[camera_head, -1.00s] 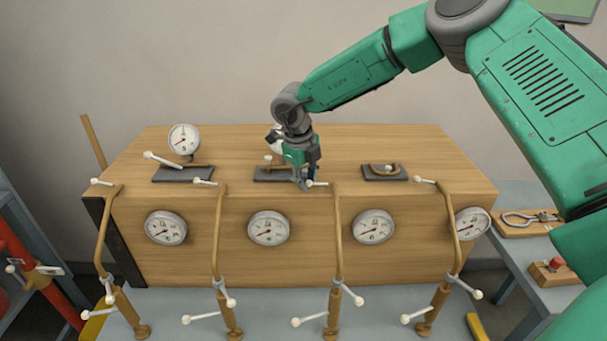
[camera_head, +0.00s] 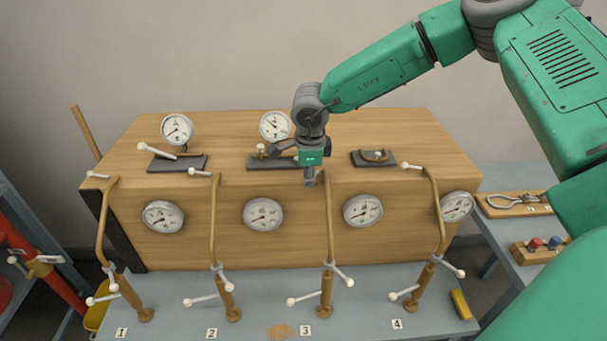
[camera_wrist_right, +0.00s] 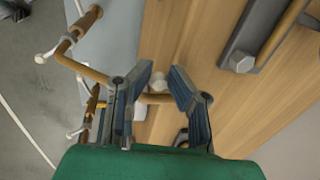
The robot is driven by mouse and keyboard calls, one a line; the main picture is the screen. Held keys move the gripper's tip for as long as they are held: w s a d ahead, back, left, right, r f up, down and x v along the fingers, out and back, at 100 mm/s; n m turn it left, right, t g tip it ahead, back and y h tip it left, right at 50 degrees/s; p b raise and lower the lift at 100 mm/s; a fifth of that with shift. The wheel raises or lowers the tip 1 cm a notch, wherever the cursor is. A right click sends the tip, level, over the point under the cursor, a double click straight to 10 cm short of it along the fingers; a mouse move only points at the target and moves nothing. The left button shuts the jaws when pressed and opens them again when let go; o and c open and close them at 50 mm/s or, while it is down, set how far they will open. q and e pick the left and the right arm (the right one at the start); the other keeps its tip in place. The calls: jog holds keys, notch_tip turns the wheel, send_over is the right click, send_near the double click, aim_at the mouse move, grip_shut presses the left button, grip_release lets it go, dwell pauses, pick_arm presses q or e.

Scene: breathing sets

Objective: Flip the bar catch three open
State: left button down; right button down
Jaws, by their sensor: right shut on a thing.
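Bar three (camera_head: 331,225) is a bent brown bar above the label 3 (camera_head: 305,330), in front of the wooden box. My right gripper (camera_head: 310,183) points down at the top of this bar and hides its white-tipped catch in the head view. In the right wrist view, the catch's white knob (camera_wrist_right: 153,84) shows between the two fingers of my right gripper (camera_wrist_right: 165,90). The similar white-tipped catches of bar two (camera_head: 200,172) and bar four (camera_head: 411,166) show at the box's front top edge. My left gripper is not in view.
The wooden box (camera_head: 290,190) carries several round gauges. Dark plates with fittings (camera_head: 177,162) lie on its top. White-tipped handles (camera_head: 305,299) stick out low on the bars, above the grey bench (camera_head: 250,315). A side table (camera_head: 500,235) stands at right.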

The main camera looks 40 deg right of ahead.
jog(key=shift+w+d+r+n, duration=0.15)
jog(key=shift+d+r+n, duration=0.15)
jog(key=shift+d+n, duration=0.1)
jog(key=c, duration=1.6)
grip_release()
jog(key=shift+o, duration=0.7)
jog(key=shift+s+d+f, duration=0.15)
jog(key=shift+s+d, duration=0.1)
jog(key=shift+s, duration=0.1)
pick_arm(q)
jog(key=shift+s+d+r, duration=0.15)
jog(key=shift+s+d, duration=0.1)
pick_arm(e)
notch_tip(320, 180, up, 12)
jog(key=s, duration=0.2)
jog(key=shift+a+f, duration=0.15)
jog(key=shift+a, duration=0.2)
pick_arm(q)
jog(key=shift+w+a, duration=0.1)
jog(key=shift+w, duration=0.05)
pick_arm(e)
jog(key=shift+a, duration=0.25)
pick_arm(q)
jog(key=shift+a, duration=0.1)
pick_arm(e)
jog(key=shift+s, duration=0.1)
